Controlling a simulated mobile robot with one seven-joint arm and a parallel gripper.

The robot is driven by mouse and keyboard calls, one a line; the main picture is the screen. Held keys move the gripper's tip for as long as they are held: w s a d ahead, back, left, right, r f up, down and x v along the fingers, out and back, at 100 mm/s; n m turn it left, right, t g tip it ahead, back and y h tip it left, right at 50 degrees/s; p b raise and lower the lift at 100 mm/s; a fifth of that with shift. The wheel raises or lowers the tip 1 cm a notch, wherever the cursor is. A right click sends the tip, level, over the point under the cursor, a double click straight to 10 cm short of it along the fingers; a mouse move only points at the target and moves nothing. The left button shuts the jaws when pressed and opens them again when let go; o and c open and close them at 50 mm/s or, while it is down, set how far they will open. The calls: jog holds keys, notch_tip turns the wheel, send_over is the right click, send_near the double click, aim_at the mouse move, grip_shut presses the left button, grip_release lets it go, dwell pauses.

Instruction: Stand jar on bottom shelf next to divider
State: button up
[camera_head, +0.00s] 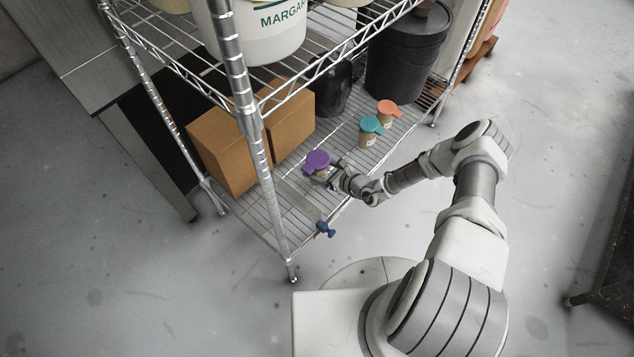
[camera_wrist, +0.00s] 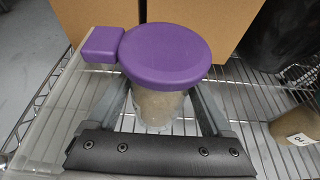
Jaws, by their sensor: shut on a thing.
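A jar with a purple lid (camera_head: 317,160) is between the fingers of my gripper (camera_head: 328,175), over the front part of the bottom wire shelf (camera_head: 345,160). In the wrist view the purple-lidded jar (camera_wrist: 165,58) is upright and my gripper (camera_wrist: 160,105) is shut on its pale body from both sides. Its base is partly hidden, and I cannot tell if it touches the wires. A clear, see-through divider (camera_head: 297,202) with a blue clamp (camera_head: 325,229) at its front end stands to the left of the jar. The divider (camera_wrist: 55,105) also shows at left in the wrist view.
Cardboard boxes (camera_head: 227,151) stand behind the jar. Teal-lidded (camera_head: 369,130) and orange-lidded (camera_head: 388,112) jars stand to the right. A black bucket (camera_head: 404,55) and black bag (camera_head: 335,87) are farther back. The upper shelf (camera_head: 340,55) and corner post (camera_head: 250,130) limit room above and left.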

jog(key=shift+s+a+f, duration=0.15)
jog(key=shift+s+f, duration=0.4)
jog(key=shift+s, duration=0.25)
jog(key=shift+f, duration=0.25)
jog(key=shift+f+b, duration=1.15)
jog(key=shift+f, duration=0.6)
jog(key=shift+f, duration=0.2)
jog(key=o, duration=1.5)
jog(key=shift+c, duration=0.2)
